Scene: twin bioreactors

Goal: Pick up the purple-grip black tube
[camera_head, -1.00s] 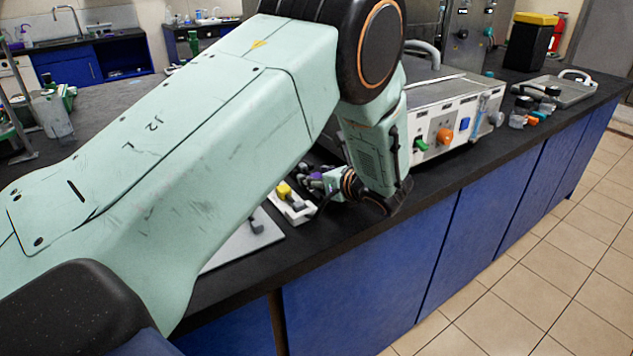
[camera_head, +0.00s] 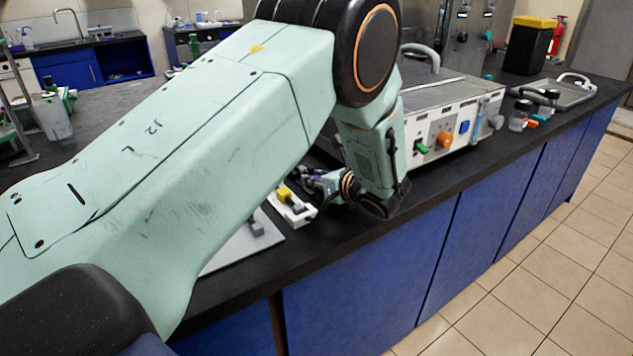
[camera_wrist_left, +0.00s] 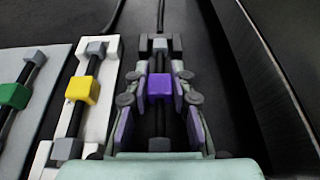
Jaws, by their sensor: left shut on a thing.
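The purple-grip black tube (camera_wrist_left: 160,87) is in the middle of the left wrist view, between the fingers of my left gripper (camera_wrist_left: 159,100). The gripper is shut on its purple grip, one finger on each side. The tube's black shaft runs lengthwise between the fingers, and a dark cable leads away from its far end. The tube is too small and covered to make out clearly there. My right gripper is not in view.
Left of the gripper, a yellow-grip tube (camera_wrist_left: 82,90) lies on a white holder and a green-grip tube (camera_wrist_left: 14,95) on a grey plate. A white control box (camera_head: 445,130) with coloured connectors stands on the black bench. The bench's front edge is close by.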

